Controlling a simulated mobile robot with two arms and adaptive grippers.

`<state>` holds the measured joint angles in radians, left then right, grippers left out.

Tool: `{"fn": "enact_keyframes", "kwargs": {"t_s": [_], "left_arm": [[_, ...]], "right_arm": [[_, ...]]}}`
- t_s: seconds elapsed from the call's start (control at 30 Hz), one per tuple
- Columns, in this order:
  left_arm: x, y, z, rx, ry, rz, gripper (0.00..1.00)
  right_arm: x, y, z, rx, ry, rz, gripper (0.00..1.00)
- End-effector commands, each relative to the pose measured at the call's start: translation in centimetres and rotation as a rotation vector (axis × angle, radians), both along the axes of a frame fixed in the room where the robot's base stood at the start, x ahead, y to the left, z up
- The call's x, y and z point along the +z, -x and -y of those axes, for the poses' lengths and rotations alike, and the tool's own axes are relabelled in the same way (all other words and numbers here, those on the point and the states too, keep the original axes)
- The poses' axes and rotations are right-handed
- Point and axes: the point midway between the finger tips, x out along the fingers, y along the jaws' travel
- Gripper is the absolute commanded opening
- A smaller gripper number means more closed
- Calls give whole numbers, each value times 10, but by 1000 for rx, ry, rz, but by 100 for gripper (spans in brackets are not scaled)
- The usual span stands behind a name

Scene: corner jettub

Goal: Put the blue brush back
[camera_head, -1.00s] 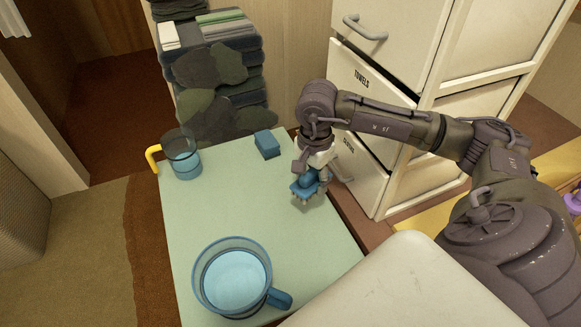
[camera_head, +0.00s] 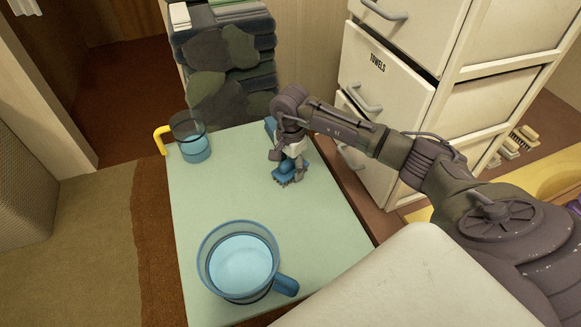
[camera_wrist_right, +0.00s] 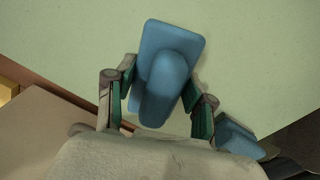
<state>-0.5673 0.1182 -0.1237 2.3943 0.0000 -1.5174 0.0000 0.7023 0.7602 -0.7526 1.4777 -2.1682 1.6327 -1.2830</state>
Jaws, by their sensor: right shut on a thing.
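The blue brush (camera_head: 286,175) is in my right gripper (camera_head: 288,163), bristles down, over the far right part of the pale green table (camera_head: 215,195). In the right wrist view the brush (camera_wrist_right: 170,60) shows from above, its rounded handle between the two fingers of the gripper (camera_wrist_right: 165,97). I cannot tell whether the bristles touch the table. My left gripper is not in view.
A blue block (camera_head: 270,126) sits just behind the gripper, partly hidden.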

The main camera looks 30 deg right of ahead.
Motion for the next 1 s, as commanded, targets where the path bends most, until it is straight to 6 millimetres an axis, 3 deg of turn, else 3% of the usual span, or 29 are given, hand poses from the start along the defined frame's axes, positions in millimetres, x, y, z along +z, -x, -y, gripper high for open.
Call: {"fn": "enact_keyframes", "kwargs": {"t_s": [0.37, 0.4, 0.53, 0.87, 1.0], "left_arm": [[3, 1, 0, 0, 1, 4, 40], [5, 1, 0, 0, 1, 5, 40], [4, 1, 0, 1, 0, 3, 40], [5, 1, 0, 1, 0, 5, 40], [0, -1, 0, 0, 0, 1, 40]], "right_arm": [[-3, 0, 0, 0, 0, 2, 21], [-2, 0, 0, 0, 0, 1, 58], [-2, 0, 0, 0, 0, 1, 79], [-1, 0, 0, 0, 0, 1, 79], [12, -1, 0, 1, 0, 3, 79]]}}
